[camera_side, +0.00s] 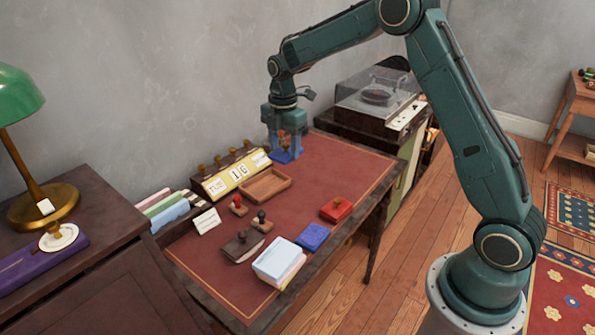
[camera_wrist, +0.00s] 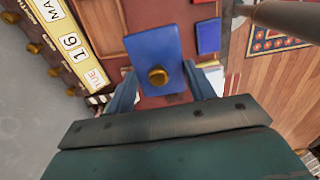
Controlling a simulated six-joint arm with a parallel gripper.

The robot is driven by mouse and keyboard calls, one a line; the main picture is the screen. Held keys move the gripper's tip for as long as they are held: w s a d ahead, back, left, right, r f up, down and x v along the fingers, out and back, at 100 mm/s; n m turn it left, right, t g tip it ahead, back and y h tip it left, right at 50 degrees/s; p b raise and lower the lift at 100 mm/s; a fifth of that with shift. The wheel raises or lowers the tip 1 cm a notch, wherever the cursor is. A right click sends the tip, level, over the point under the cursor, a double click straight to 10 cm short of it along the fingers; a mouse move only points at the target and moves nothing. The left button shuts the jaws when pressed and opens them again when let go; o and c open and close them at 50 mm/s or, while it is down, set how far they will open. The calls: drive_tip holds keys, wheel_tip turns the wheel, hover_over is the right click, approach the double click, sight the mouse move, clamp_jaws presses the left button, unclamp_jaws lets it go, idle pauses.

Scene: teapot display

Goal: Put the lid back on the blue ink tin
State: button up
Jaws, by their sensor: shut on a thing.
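The blue lid (camera_side: 281,157) is in my gripper (camera_side: 285,148) at the back of the desk, right of the calendar. In the wrist view the lid (camera_wrist: 154,35) is a flat blue plate with a brass knob, between my two fingers. My gripper is shut on it. How far it hangs above the desk is hard to tell. The blue ink tin (camera_side: 314,237) sits without a lid near the desk's front edge, showing a blue pad. It also appears in the wrist view (camera_wrist: 208,37), apart from the lid.
The red tin (camera_side: 337,209) has its lid on, beside the blue tin. A wooden tray (camera_side: 265,185), perpetual calendar (camera_side: 237,174), stamps (camera_side: 262,222) and a pale stack (camera_side: 279,262) stand on the desk. A record player (camera_side: 376,97) stands behind. The desk's right half is mostly clear.

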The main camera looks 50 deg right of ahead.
drive_tip(key=shift+s+f, duration=0.1)
drive_tip(key=shift+s+a+f, duration=0.2)
drive_tip(key=shift+s+f, duration=0.15)
drive_tip(key=shift+f, duration=0.15)
hover_over(312, 235)
wheel_tip(312, 235, down, 10)
drive_tip(key=shift+s+r, duration=0.1)
drive_tip(key=shift+f, duration=3.15)
drive_tip(key=shift+f, duration=0.25)
drive_tip(key=o, duration=1)
